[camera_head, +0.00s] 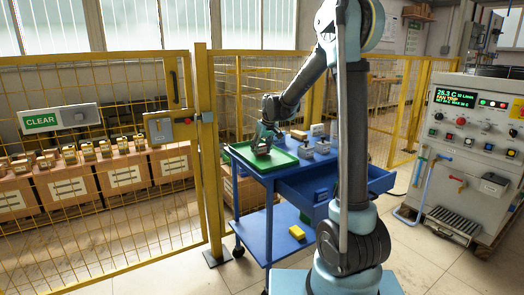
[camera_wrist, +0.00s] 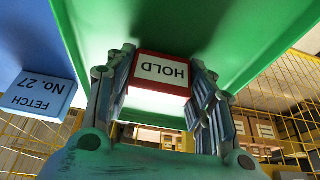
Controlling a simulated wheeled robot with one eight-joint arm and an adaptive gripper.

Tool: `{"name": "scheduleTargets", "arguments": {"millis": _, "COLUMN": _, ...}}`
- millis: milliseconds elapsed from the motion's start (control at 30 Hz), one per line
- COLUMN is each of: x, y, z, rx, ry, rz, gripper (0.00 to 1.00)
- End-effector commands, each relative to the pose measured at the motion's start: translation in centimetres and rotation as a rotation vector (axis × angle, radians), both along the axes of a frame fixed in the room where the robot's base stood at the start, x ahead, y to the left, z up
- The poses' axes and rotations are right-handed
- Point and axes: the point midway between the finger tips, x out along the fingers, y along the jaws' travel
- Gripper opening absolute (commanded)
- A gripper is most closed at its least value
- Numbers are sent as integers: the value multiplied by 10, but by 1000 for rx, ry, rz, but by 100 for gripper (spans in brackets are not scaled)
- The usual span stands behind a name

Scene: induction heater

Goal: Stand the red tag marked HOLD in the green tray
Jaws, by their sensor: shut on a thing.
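The red tag (camera_wrist: 161,73) with its white HOLD face is between the fingers of my gripper (camera_wrist: 160,70) in the wrist view, its lettering upside down there. The fingers are shut on its two sides. The green tray (camera_wrist: 240,35) fills the top of that view behind the tag. In the head view, my gripper (camera_head: 262,143) is over the green tray (camera_head: 278,162), which sits on the left part of the blue cart's top. I cannot tell whether the tag touches the tray floor. The tag is not clear in the head view.
The blue cart (camera_head: 255,215) has a side drawer and a yellow block (camera_head: 297,232) on its lower shelf. Grey items (camera_head: 312,147) stand right of the tray. A blue FETCH No. 27 label (camera_wrist: 38,95) shows beside the tray. Yellow fencing (camera_head: 205,150) stands close left.

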Motion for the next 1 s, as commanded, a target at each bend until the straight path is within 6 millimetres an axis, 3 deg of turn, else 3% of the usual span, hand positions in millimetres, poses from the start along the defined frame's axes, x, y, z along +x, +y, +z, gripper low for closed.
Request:
{"name": "scheduleTargets", "arguments": {"millis": 133, "x": 0, "y": 0, "z": -1, "rx": 0, "ry": 0, "rz": 0, "gripper": 26}}
{"name": "scheduleTargets", "arguments": {"millis": 167, "x": 0, "y": 0, "z": -1, "rx": 0, "ry": 0, "rz": 0, "gripper": 54}}
{"name": "scheduleTargets", "arguments": {"millis": 233, "x": 0, "y": 0, "z": -1, "rx": 0, "ry": 0, "rz": 0, "gripper": 69}}
{"name": "scheduleTargets", "arguments": {"millis": 667, "x": 0, "y": -1, "z": 2, "rx": 0, "ry": 0, "rz": -1, "gripper": 69}}
{"name": "scheduleTargets", "arguments": {"millis": 1000, "x": -15, "y": -12, "z": 44, "rx": 0, "ry": 0, "rz": -2, "gripper": 69}}
